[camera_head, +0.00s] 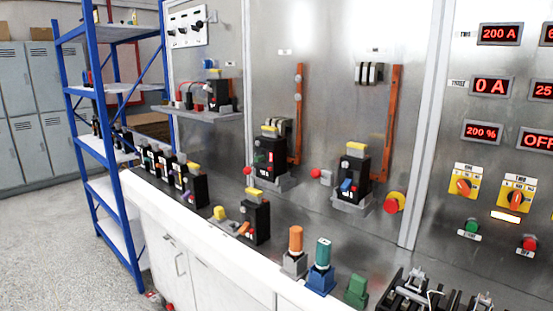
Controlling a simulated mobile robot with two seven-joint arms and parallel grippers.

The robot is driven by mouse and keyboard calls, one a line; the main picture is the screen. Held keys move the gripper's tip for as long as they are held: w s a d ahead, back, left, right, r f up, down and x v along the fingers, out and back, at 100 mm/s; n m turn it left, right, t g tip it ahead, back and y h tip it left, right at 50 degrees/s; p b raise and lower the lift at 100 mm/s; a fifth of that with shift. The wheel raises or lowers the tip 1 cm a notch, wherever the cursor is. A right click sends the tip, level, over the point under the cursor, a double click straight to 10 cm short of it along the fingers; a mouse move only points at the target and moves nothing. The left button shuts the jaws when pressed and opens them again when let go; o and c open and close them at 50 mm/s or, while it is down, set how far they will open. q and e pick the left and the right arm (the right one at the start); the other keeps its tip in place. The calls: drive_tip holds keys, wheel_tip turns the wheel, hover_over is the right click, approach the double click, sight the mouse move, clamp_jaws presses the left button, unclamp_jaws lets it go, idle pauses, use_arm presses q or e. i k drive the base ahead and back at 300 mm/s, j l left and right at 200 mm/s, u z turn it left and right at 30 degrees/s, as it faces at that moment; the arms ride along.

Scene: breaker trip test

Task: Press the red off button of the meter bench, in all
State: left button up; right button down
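The red button (529,242) is low on the steel meter panel (455,140) at the right edge of the head view, with a small white label under it that is too small to read surely. A green button (472,225) with its own label is to its left. Above them are two orange rotary knobs (464,186) on yellow plates and a lit orange-white lamp (506,216). Red displays on the panel read 200 A, 0 A, 200 % and OFF. Neither of my grippers shows in this view.
A black device with metal clamps (430,292) stands at the bottom right, below the buttons. Orange, teal and green handled pieces (320,268) stand on the bench. Black breakers (353,175) are along the wall and bench. A red-yellow mushroom button (394,202) is left of the panel.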

sight(529, 244)
drive_tip(key=l+z, duration=0.1)
drive_tip(key=z, duration=0.35)
drive_tip(key=l+z, duration=0.1)
drive_tip(key=z, duration=0.85)
drive_tip(key=i+l, duration=0.05)
